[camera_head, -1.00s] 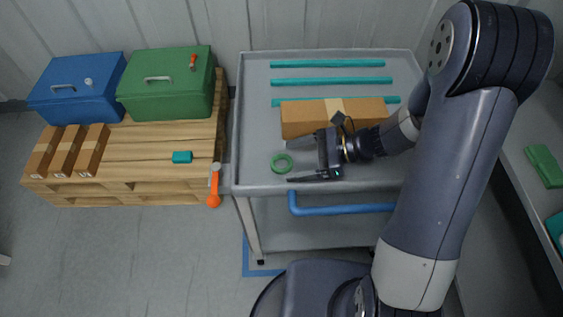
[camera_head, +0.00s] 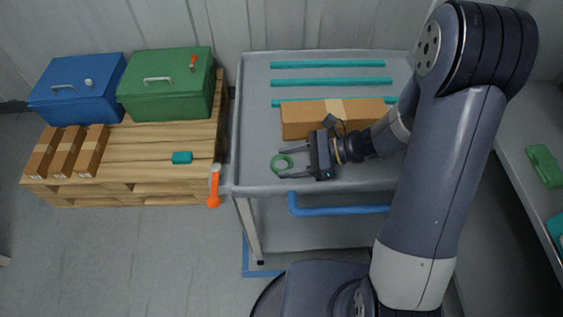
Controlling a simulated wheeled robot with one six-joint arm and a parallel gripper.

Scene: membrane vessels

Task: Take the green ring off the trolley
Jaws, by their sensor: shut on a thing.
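The green ring (camera_head: 273,166) lies at the front left of the grey trolley (camera_head: 257,125) top. My gripper (camera_head: 287,162) reaches in from the right, low over the trolley top. Its two fingers are on the far and near sides of the ring and shut on it. The ring looks to be still at the level of the trolley top; I cannot tell whether it touches it.
A cardboard box (camera_head: 305,118) lies behind my gripper, close to it. Teal bars (camera_head: 330,82) lie farther back. A blue handle (camera_head: 340,210) runs along the trolley's front. A pallet (camera_head: 130,140) with a blue case (camera_head: 75,90) and a green case (camera_head: 165,90) stands left.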

